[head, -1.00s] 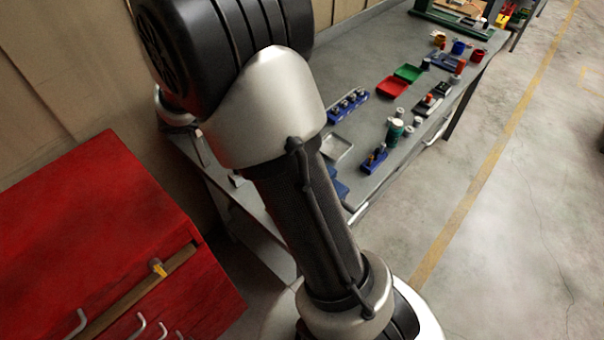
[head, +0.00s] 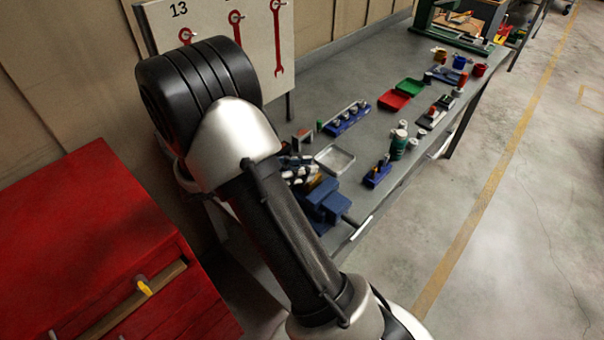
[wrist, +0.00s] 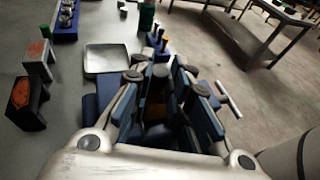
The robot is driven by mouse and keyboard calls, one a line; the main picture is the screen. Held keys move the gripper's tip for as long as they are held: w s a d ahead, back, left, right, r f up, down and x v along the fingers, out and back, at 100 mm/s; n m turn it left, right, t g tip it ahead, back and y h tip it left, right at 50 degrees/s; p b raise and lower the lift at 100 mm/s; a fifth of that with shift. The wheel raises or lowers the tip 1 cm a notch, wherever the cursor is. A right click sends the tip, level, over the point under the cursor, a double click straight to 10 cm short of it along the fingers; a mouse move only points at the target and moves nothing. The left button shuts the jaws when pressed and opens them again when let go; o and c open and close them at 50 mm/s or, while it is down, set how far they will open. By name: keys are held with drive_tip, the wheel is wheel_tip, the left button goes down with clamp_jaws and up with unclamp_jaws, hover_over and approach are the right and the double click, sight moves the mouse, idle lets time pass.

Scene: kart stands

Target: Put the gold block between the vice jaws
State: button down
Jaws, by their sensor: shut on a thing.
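The blue vice (head: 330,207) stands at the near end of the grey bench, with its bar handle towards the front edge. My gripper (head: 304,177) is just above and beside the vice, partly hidden by my arm in the head view. A small gold-brown patch of the gold block (head: 321,187) shows at the fingers, close against the vice. In the wrist view my fingers (wrist: 161,78) point down over the blue vice (wrist: 93,108). The block is not clear between them there. I cannot tell whether it is between the jaws.
A metal tray (head: 335,159) lies just beyond the vice. A blue rack of sockets (head: 347,118) and a blue holder (head: 378,173) stand nearby. Red (head: 394,100) and green (head: 411,86) trays lie farther back. A red cabinet (head: 90,240) is at left.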

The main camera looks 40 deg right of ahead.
drive_tip(key=shift+f, duration=0.35)
drive_tip(key=shift+r, duration=0.1)
drive_tip(key=c, duration=1.5)
unclamp_jaws()
